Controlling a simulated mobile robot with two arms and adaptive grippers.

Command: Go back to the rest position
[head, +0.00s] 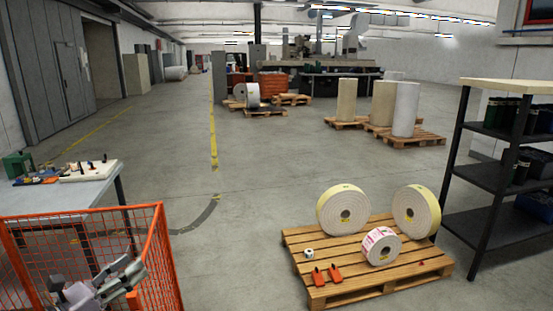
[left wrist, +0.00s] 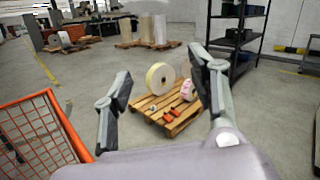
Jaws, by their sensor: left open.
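My left gripper (head: 122,281) is at the lower left of the head view, in front of or over the orange wire-mesh cart (head: 160,250); I cannot tell which. In the left wrist view its two fingers (left wrist: 163,95) stand wide apart with nothing between them. Beyond them, well away, is a wooden pallet (head: 375,285). My right gripper is in neither view.
On the pallet are two cream rolls (head: 343,209) (head: 416,211), a smaller pink-and-white roll (head: 381,246) and orange wedges (head: 335,273). A black shelf (head: 470,215) stands right. A table (head: 75,190) with small items stands left. The middle floor is clear.

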